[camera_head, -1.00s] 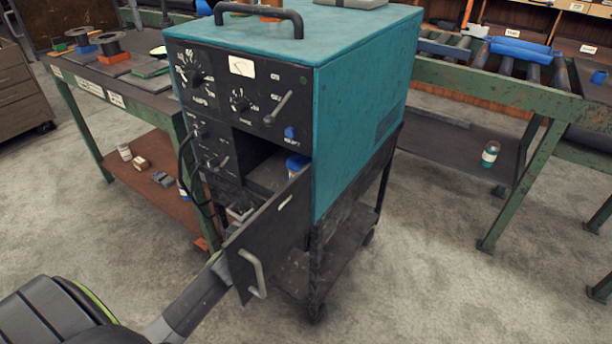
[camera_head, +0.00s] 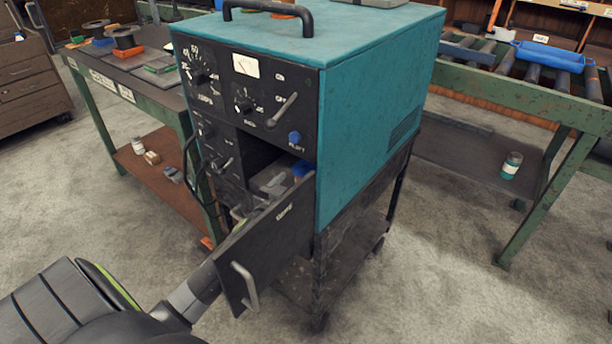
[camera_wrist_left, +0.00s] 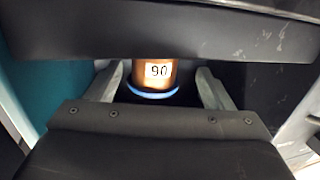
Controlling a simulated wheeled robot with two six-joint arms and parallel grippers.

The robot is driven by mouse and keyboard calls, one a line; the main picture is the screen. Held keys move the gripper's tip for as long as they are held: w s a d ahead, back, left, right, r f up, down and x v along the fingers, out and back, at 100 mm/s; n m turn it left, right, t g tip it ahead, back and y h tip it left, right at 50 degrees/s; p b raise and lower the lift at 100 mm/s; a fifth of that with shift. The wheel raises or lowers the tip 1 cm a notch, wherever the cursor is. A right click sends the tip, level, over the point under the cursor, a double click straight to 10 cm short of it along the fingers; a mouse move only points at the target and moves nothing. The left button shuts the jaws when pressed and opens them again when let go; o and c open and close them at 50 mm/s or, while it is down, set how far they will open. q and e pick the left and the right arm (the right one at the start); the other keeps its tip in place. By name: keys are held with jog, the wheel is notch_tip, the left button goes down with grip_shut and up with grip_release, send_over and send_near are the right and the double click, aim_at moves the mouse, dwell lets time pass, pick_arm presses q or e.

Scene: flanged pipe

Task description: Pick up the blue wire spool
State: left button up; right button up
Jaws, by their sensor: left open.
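The blue wire spool (camera_head: 302,169) sits inside the open compartment of the teal machine (camera_head: 375,120); only its blue top shows in the head view, partly hidden by the door. In the left wrist view the spool (camera_wrist_left: 156,76) shows a copper-coloured winding marked "90" and a blue flange. My left arm passes behind the open black door (camera_head: 265,245). My left gripper (camera_head: 272,183) is at the compartment, partly hidden. In the wrist view its two fingers (camera_wrist_left: 160,84) are open, one to each side of the spool; contact cannot be seen. My right gripper is out of view.
The door, with its pale handle (camera_head: 245,287), stands open close beside my left arm. A dark panel (camera_wrist_left: 160,35) crosses the top of the wrist view. A green-legged workbench (camera_head: 150,90) stands left and a roller table (camera_head: 520,90) right.

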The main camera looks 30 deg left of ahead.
aim_at(305, 174)
pick_arm(q)
jog(key=w, duration=0.3)
jog(key=shift+w+d+r, duration=0.15)
jog(key=shift+w, duration=0.7)
jog(key=shift+c, duration=0.4)
jog(key=c, duration=1.4)
jog(key=shift+c, duration=0.5)
jog(key=shift+r, duration=0.15)
